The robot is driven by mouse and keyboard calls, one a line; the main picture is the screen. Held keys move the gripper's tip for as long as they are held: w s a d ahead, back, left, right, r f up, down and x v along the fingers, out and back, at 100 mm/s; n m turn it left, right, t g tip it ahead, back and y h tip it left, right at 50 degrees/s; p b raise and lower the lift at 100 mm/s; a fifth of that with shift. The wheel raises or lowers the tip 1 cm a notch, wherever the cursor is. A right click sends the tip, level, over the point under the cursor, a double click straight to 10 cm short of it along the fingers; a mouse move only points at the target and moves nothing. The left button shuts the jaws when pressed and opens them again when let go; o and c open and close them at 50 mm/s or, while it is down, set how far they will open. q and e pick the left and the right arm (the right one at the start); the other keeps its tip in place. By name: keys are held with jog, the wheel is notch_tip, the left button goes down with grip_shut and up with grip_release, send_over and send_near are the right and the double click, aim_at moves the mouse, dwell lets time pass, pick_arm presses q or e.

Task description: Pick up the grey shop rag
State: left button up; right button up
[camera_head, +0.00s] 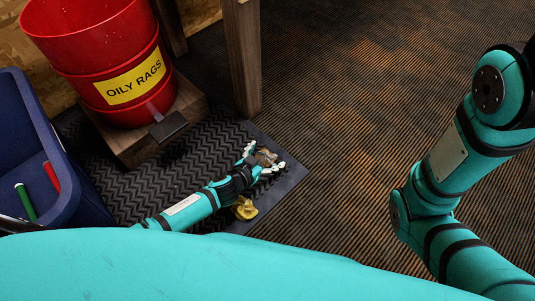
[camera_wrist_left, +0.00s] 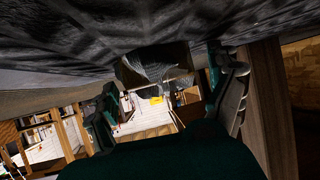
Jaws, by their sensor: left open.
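A small crumpled grey-brown rag (camera_head: 265,157) lies on the black ribbed mat (camera_head: 165,185), near the mat's right corner. My left gripper (camera_head: 264,163) is down at the mat with its fingers open around the rag. In the left wrist view, which looks upside down, the crumpled grey rag (camera_wrist_left: 155,66) lies between the two spread fingers of the left gripper (camera_wrist_left: 165,78). I cannot tell whether the fingers touch it. My right arm shows at the right, but its gripper is out of view.
A red "OILY RAGS" can (camera_head: 105,60) stands on a wooden block with a pedal. A blue bin (camera_head: 40,150) with red and green sticks is at the left. A wooden leg (camera_head: 241,60) rises behind the gripper. Carpet to the right is clear.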

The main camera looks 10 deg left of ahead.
pick_arm(q)
jog(key=shift+w+d, duration=0.1)
jog(key=shift+w, duration=0.1)
jog(key=shift+s, duration=0.1)
jog(key=c, duration=1.2)
jog(key=shift+c, duration=0.2)
